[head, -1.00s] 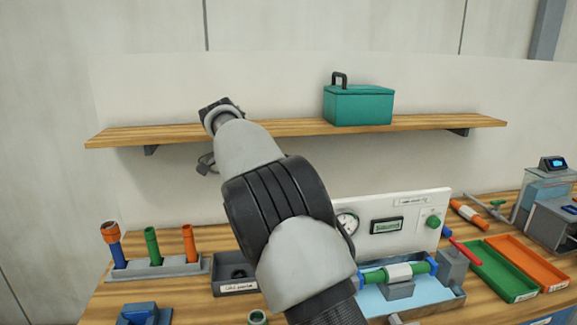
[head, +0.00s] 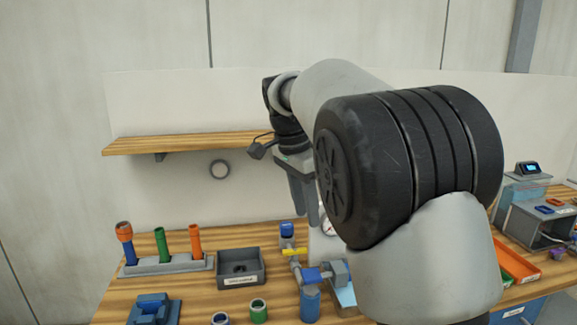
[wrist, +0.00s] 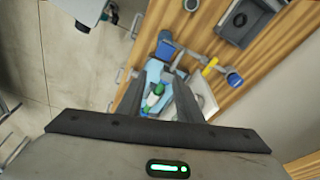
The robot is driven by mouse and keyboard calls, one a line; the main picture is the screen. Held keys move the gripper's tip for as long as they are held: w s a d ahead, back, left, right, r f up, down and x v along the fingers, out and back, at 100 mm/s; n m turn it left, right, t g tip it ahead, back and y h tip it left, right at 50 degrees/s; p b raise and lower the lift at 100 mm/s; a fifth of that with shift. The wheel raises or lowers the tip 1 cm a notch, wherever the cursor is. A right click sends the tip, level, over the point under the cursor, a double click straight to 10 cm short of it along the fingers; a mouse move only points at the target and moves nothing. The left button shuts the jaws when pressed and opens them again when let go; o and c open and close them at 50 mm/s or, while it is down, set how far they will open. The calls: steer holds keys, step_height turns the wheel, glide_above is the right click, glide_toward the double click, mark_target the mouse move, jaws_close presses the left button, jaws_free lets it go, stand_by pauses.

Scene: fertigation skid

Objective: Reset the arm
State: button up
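My gripper (head: 306,216) hangs fingers-down from my bent arm, above the workbench and in front of the back panel. In the wrist view the two dark fingers of my gripper (wrist: 160,80) stand apart with nothing held between them. Past them, the blue tray with its green and white fitting (wrist: 153,97) shows below. My arm's large grey and black links fill the right of the head view and hide much of the bench, the gauge panel and the right part of the shelf.
A wooden shelf (head: 185,144) runs behind. On the bench stand a rack (head: 165,266) with coloured tubes, a dark open box (head: 240,268), a blue and yellow valve assembly (head: 296,252), a green ring (head: 259,312), an orange tray (head: 520,265) and a grey machine (head: 540,222).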

steer(key=s+d+r+n+y+p, duration=0.1)
steer(key=s+d+r+n+p, duration=0.15)
steer(key=s+d+r, duration=0.3)
steer(key=s+d+f+n+t+p, duration=0.1)
steer(key=s+n, duration=0.4)
steer(key=s, duration=0.6)
steer(key=s+d+f+n+t+y+p, duration=0.1)
steer(key=s+d+n+t+p, duration=0.2)
steer(key=s, duration=0.8)
steer(key=shift+s+d+f+n, duration=0.15)
steer(key=shift+d+n, duration=0.25)
steer(key=shift+n, duration=0.45)
steer(key=shift+d, duration=0.1)
